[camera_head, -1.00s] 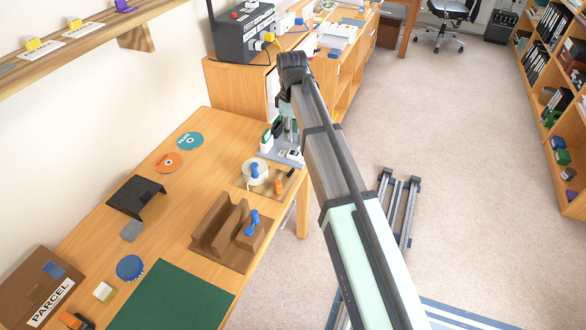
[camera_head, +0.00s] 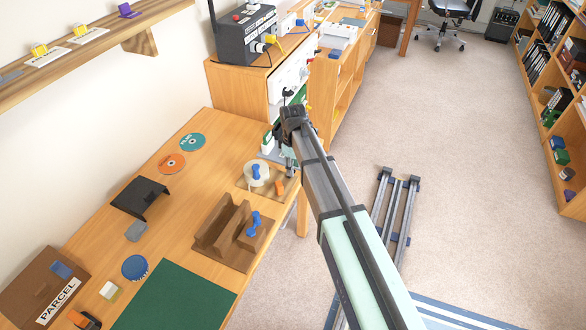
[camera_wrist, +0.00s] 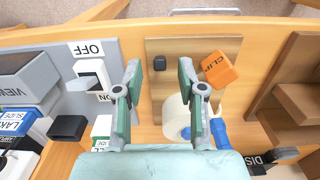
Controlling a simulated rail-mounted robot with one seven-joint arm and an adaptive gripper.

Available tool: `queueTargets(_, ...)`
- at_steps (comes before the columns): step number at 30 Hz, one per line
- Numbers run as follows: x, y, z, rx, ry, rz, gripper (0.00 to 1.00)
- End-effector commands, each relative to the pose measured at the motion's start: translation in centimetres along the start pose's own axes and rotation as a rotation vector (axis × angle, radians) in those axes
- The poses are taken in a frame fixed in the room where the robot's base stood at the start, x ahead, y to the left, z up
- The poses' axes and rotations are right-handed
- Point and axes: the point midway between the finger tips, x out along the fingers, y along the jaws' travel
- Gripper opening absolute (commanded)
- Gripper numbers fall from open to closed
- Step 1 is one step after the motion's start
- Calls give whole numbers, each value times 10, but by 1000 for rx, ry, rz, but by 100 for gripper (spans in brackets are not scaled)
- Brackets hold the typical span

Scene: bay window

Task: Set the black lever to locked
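No part in view can be read for certain as the black lever, and no "locked" label is legible. A small black hooked part (camera_head: 287,93) shows at the cabinet front just above my arm; I cannot tell whether it is the lever. In the wrist view a black block (camera_wrist: 68,128) sits by the grey switch panel (camera_wrist: 75,92), and a smaller black block (camera_wrist: 159,63) sits on a wooden board. My gripper (camera_wrist: 160,72) is open and empty, its fingers apart over the gap between panel and board. My arm partly hides this area in the head view.
The board (camera_wrist: 190,50) bears an orange clip block (camera_wrist: 218,69) and a tape roll (camera_head: 258,172) with a blue part. A white switch (camera_wrist: 92,75) marked OFF and ON is left of my fingers. A brown slotted block (camera_head: 210,240) stands nearer.

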Motion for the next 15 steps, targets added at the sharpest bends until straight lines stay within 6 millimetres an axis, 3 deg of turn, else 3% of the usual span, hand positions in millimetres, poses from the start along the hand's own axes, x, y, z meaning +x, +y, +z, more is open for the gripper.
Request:
queueTargets(6,18,0,0,0,0,-1,40)
queueTargets(15,22,0,0,0,0,0,40)
